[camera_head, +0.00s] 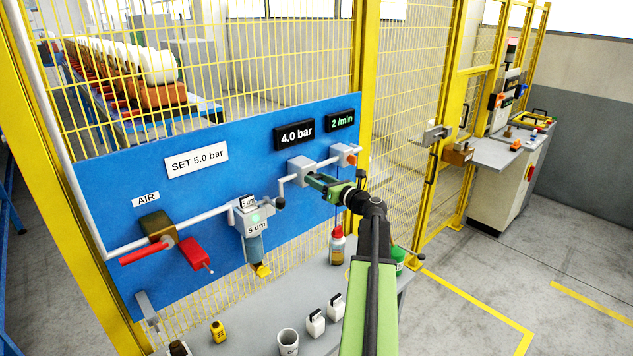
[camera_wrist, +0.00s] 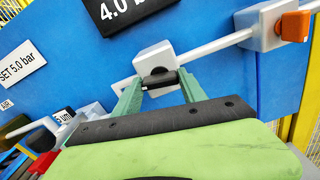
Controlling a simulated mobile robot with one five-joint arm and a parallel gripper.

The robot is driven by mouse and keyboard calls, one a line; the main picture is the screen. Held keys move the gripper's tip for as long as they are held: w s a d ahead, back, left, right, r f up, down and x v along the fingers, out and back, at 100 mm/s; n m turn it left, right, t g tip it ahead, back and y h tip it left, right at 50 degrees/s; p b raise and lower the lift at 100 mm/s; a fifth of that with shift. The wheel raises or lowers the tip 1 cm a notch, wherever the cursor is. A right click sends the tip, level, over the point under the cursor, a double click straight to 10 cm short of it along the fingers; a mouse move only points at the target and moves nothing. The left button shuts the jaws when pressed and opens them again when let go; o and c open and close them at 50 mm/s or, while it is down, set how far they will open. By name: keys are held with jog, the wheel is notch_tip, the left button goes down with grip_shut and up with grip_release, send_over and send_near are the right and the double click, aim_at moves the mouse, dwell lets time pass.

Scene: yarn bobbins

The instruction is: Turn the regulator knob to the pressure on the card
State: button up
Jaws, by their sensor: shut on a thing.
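The white card (camera_head: 197,160) on the blue panel reads SET 5.0 bar; part of it also shows in the wrist view (camera_wrist: 21,64). The black pressure display (camera_head: 294,132) reads 4.0 bar. The light grey regulator body (camera_head: 302,170) sits on the pipe below that display. My gripper (camera_wrist: 158,88) is shut on the black regulator knob (camera_wrist: 157,76), with one green finger on each side of it. In the head view my gripper (camera_head: 316,182) reaches the regulator from the right and hides most of the knob.
A filter (camera_head: 253,225) marked 5 um and a red-handled air valve (camera_head: 190,252) are left of the regulator. An orange knob (camera_head: 350,157) is right, under a display (camera_head: 341,120) reading 2 /min. Bottles and a cup (camera_head: 287,342) stand on the grey bench below.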

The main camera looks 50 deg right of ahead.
jog(key=shift+f, duration=0.15)
jog(key=o, duration=1.4)
jog(key=shift+c, duration=0.2)
jog(key=s+a, duration=0.1)
jog(key=s, duration=1.6)
jog(key=shift+s+a, duration=0.15)
jog(key=shift+s, duration=0.1)
